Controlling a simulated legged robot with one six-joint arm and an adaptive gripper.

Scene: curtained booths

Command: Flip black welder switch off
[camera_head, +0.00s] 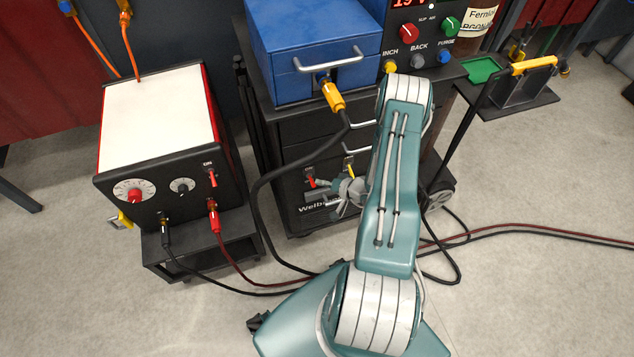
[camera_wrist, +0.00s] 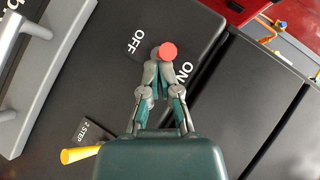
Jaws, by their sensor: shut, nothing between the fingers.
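The black welder (camera_head: 292,155) is the dark cabinet under the blue unit, with a red switch (camera_head: 311,182) and a yellow switch (camera_head: 349,168) on its front. In the wrist view the red switch (camera_wrist: 168,50) shows as a round red end between the printed words OFF and ON. The yellow switch (camera_wrist: 80,154) is beside a "2 STEP" label at lower left. My gripper (camera_wrist: 158,64) is shut and empty, its fingertips right by the red switch. Whether they touch it cannot be told. In the head view my gripper (camera_head: 347,192) is before the welder's front.
A blue unit (camera_head: 315,45) with a handle sits on top of the welder. A white-topped machine (camera_head: 158,110) on a cart stands left, with its own red switch. Cables lie on the floor. A small tray stand (camera_head: 510,100) is at right.

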